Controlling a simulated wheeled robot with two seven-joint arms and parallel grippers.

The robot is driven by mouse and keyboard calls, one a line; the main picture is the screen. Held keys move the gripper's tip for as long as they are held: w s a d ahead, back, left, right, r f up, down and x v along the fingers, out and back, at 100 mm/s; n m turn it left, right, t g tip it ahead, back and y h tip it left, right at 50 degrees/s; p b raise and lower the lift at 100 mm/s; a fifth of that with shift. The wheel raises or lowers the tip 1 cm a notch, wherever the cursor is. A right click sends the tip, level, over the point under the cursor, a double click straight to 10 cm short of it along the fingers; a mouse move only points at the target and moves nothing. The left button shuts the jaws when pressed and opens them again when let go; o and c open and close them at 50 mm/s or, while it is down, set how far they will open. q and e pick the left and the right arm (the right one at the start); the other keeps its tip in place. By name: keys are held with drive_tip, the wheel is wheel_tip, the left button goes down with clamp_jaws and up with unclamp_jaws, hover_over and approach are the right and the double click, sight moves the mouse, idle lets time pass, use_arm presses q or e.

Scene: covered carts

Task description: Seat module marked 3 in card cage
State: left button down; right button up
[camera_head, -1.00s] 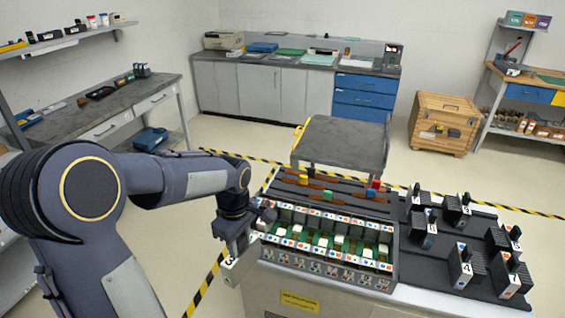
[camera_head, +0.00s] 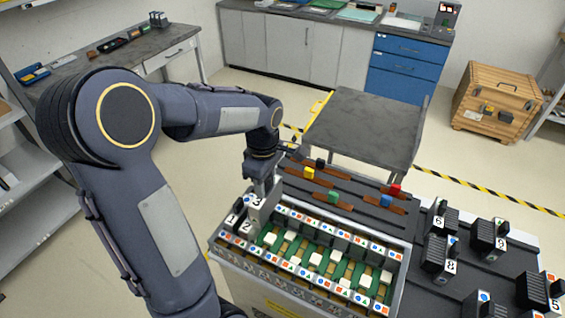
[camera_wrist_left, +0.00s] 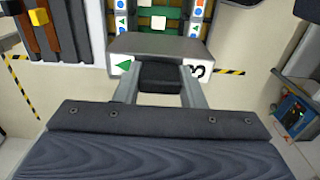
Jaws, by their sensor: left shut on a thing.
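My left gripper (camera_head: 262,185) is shut on the black handle of the module marked 3 (camera_head: 257,212). The module is grey with a white label; in the left wrist view (camera_wrist_left: 160,45) its face shows a green triangle and the 3. It is upright at the left end of the card cage (camera_head: 405,268), beside modules marked 1 (camera_head: 232,219) and 2 (camera_head: 246,227), and stands higher than them. Its lower edge is hidden, so I cannot tell whether it is in a slot. The cage's other slots show white connectors, green boards and symbol labels. My right gripper is out of view.
Several black modules, including 6 (camera_head: 436,222) and 8 (camera_head: 441,263), stand on a dark rack at the right. Coloured blocks, such as a yellow one (camera_head: 309,174), lie on a dark tray behind the cage. A grey cart (camera_head: 365,130) stands farther back.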

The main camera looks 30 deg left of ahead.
use_arm(q)
drive_tip(key=shift+w, duration=0.25)
drive_tip(key=shift+s+r, duration=0.1)
wheel_tip(320, 180, down, 15)
drive_tip(key=b, duration=1.1)
idle(0.8)
drive_tip(key=shift+b, duration=0.35)
idle(0.3)
drive_tip(key=c, duration=0.8)
unclamp_jaws()
drive_tip(key=shift+c, duration=0.2)
wheel_tip(320, 180, up, 8)
drive_tip(key=shift+f, duration=0.2)
